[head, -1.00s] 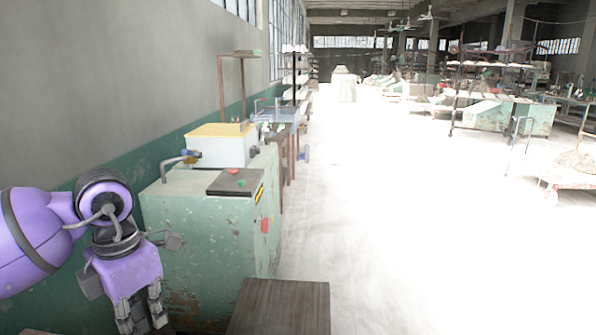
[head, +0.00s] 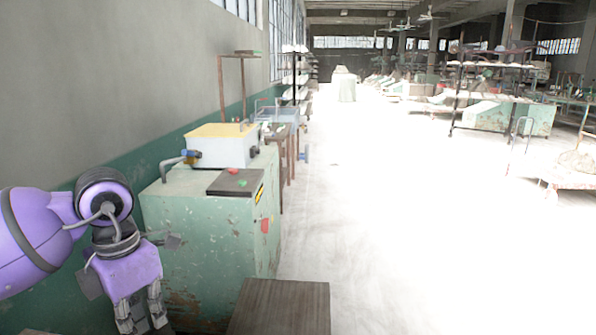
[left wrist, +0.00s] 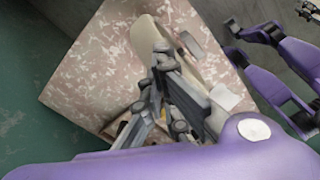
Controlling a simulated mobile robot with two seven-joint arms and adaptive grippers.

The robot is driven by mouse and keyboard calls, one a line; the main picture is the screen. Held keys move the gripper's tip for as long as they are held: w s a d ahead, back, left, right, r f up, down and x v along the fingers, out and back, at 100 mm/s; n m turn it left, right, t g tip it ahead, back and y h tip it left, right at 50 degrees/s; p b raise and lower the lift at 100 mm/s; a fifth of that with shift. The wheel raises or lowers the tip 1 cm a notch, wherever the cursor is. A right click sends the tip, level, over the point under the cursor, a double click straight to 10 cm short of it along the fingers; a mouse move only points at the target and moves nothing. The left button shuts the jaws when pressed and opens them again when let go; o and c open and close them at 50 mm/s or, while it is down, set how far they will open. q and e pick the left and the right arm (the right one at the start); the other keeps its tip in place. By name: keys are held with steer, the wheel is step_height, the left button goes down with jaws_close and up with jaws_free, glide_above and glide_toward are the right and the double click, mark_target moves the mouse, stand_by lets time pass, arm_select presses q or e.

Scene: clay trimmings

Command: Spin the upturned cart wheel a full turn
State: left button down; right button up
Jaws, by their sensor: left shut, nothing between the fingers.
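My left gripper (head: 141,316) hangs at the lower left of the head view, fingers down, in front of the green cabinet. In the left wrist view its grey fingers (left wrist: 160,100) are shut and empty, above a pinkish, white-mottled block top (left wrist: 88,72). A cream, curved piece (left wrist: 150,38) lies on that top beside the fingers, with a small grey rounded part (left wrist: 190,45) near it. I cannot tell whether these belong to the upturned cart wheel. The fingers hide part of them, and contact is unclear.
A worn green cabinet (head: 205,235) stands right of my left gripper, with a white, yellow-topped box (head: 220,150) on it. A dark wooden top (head: 280,305) is at the bottom. A low cart (head: 575,178) stands far right. The middle floor is clear.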

arm_select(q)
steer(key=s, duration=0.1)
steer(key=s+p, duration=0.1)
steer(key=s, duration=0.3)
steer(key=shift+s+a+r, duration=0.15)
steer(key=shift+s+a, duration=0.05)
steer(key=shift+a, duration=0.05)
steer(key=shift+s+p, duration=0.35)
steer(key=shift+s, duration=0.2)
arm_select(e)
steer(key=shift+w+d+r, duration=0.1)
steer(key=shift+w+r, duration=0.35)
steer(key=shift+r, duration=0.2)
steer(key=shift+w+d+r, duration=0.1)
steer(key=shift+w+r, duration=0.35)
steer(key=shift+r, duration=0.15)
arm_select(q)
step_height(320, 180, up, 6)
steer(key=shift+f+p, duration=0.15)
steer(key=shift+p, duration=1)
arm_select(e)
steer(key=shift+t, duration=0.6)
steer(key=w+r, duration=0.1)
steer(key=r, duration=0.1)
steer(key=w+r, duration=0.1)
steer(key=w, duration=0.1)
steer(key=shift+a+r, duration=0.15)
steer(key=shift+r, duration=0.2)
